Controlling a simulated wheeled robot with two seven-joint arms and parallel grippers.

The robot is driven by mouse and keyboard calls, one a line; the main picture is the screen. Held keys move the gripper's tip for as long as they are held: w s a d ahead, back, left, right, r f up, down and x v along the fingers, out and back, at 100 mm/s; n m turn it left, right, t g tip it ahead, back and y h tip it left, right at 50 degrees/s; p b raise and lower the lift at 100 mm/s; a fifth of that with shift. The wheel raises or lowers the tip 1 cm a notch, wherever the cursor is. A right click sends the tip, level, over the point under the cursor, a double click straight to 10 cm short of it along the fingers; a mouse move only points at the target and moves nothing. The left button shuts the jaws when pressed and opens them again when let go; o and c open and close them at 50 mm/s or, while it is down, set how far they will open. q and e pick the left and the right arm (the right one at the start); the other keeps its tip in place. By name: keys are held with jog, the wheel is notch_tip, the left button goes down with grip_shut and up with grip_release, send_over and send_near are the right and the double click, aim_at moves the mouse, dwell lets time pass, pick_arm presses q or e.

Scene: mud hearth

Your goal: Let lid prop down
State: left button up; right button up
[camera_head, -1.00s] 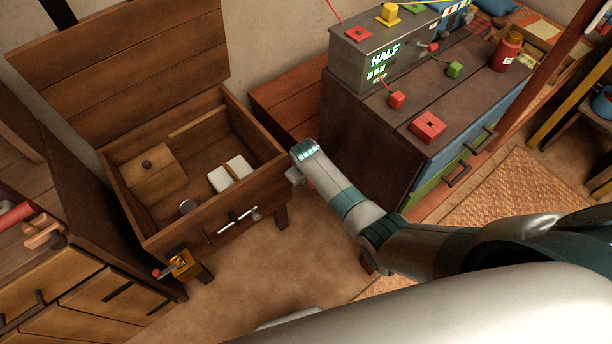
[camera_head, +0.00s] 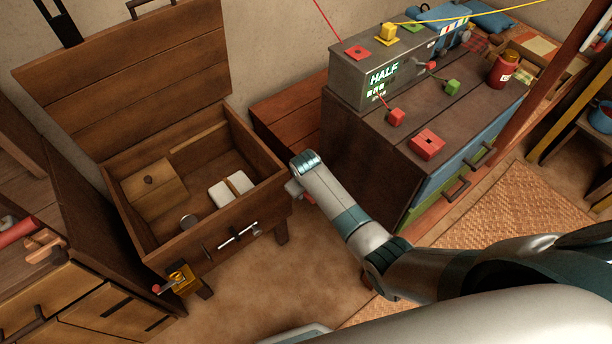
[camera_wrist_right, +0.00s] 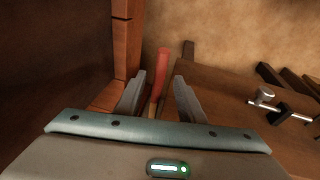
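The wooden chest (camera_head: 240,219) stands open at left, its plank lid (camera_head: 140,75) raised and leaning back toward the wall. My right arm reaches to the chest's right side; its fingers are hidden in the head view. In the right wrist view my right gripper (camera_wrist_right: 159,82) is open, with its two fingers apart. A red-handled stick (camera_wrist_right: 162,65), probably the lid prop's handle, shows between the fingers; I cannot tell whether they touch it. The chest's side (camera_wrist_right: 225,100) is close to the right finger. My left gripper is not in view.
A reddish wooden bench (camera_head: 290,115) stands close behind my right wrist. A dark cabinet (camera_head: 360,150) with a grey HALF box (camera_head: 350,80) is to the right. A silver latch bar (camera_head: 238,236) and a yellow fitting (camera_head: 181,279) sit on the chest front.

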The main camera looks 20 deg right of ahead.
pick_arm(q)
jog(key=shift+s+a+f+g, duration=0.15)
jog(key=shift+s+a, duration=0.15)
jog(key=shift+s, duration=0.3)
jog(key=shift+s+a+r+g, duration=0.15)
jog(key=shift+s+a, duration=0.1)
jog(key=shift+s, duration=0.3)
pick_arm(e)
jog(key=v, duration=1.3)
jog(key=shift+r, duration=0.35)
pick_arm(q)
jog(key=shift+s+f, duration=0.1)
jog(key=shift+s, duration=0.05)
pick_arm(e)
jog(key=shift+s+a, duration=0.1)
